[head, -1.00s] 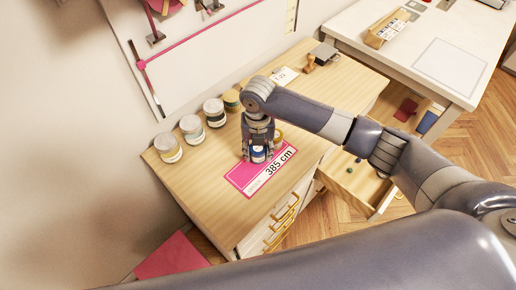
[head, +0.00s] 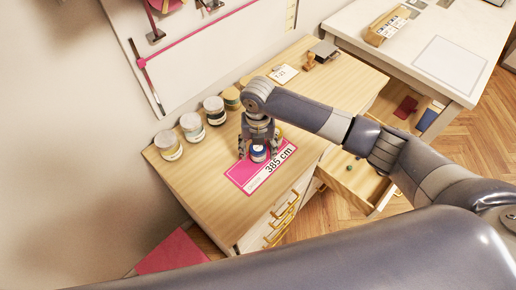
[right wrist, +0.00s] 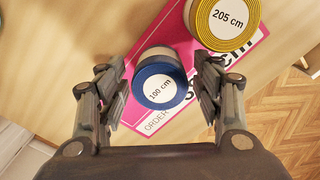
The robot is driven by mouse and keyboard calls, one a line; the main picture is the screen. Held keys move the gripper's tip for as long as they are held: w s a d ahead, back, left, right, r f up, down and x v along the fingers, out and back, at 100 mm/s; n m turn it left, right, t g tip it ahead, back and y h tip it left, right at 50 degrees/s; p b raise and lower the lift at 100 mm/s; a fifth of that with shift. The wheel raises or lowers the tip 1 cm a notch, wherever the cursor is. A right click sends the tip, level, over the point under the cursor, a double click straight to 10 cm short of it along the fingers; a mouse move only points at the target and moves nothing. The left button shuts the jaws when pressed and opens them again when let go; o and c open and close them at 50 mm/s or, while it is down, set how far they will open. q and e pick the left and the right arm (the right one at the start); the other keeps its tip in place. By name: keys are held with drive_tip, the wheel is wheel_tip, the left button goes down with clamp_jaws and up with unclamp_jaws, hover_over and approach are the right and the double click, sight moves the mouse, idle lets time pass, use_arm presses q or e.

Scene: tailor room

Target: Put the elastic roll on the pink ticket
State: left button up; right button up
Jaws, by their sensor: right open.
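The pink ticket (head: 239,178), printed 385 cm, lies flat on the wooden cabinet top. A blue-rimmed elastic roll (right wrist: 163,84) labelled 100 cm sits on the ticket with its label up; it also shows in the head view (head: 258,153). My right gripper (head: 258,155) is open over this roll, pointing down. In the right wrist view its fingers (right wrist: 160,95) stand on either side of the roll with gaps between. A yellow-rimmed roll (right wrist: 222,20) labelled 205 cm stands close by at the ticket's edge, mostly hidden behind my gripper in the head view. My left gripper is out of view.
Several jar-like rolls (head: 191,126) stand in a row along the cabinet's wall side. A stamp (head: 309,61) and a small card (head: 284,74) lie at the far end. An open drawer (head: 357,185) juts out on the right. The cabinet top left of the ticket is clear.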

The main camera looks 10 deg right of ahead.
sight(258, 147)
wheel_tip(258, 147, up, 11)
drive_tip(key=b, duration=0.3)
drive_tip(key=shift+f, duration=0.15)
drive_tip(key=shift+r, duration=0.6)
